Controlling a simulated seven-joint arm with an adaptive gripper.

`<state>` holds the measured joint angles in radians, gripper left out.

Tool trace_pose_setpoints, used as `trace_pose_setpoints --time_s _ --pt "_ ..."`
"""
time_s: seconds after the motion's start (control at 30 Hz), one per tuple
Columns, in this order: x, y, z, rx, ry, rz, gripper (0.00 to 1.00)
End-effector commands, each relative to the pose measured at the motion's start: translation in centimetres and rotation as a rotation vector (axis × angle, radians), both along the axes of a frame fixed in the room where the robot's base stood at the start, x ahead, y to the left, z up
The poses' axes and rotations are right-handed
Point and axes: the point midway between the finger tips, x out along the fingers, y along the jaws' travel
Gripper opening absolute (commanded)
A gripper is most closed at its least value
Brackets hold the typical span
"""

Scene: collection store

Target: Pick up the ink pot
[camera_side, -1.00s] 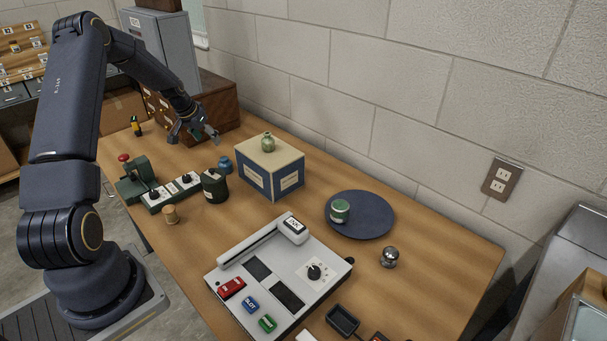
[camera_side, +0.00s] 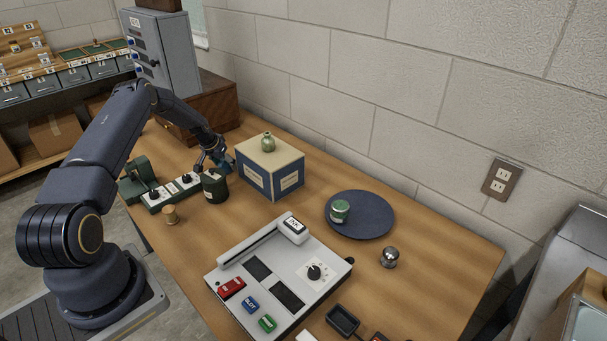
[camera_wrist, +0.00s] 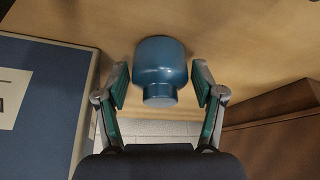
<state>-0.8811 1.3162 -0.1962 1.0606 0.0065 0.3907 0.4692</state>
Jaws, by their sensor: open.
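A small blue pot with a narrower neck, which looks like the ink pot (camera_wrist: 160,60), stands on the wooden table; it fills the upper middle of the wrist view. My gripper (camera_wrist: 161,84) is open, with one green-padded finger on each side of the pot and a narrow gap on both sides. In the side view my gripper (camera_side: 219,160) is low over the table at the pot, left of the blue box. The pot is mostly hidden there by the fingers.
The blue box (camera_side: 257,178) with a small green vase (camera_side: 268,142) on top stands close on the right. A dark green canister (camera_side: 214,187) stands just in front. A switch strip (camera_side: 170,193) lies to the left. A blue plate (camera_side: 372,218) bears a green pot (camera_side: 340,211).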

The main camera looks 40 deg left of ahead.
Motion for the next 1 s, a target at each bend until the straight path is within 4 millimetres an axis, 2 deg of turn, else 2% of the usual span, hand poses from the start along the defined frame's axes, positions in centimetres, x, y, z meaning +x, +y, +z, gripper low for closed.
trace_pose_setpoints --time_s 0.27,0.73,1.0 --pt "0.13 0.06 -0.27 0.001 -0.001 0.0 0.66" --pt "0.12 0.05 -0.24 0.0 -0.001 0.0 0.17" --pt "0.16 0.09 0.08 0.002 -0.001 0.0 0.15"
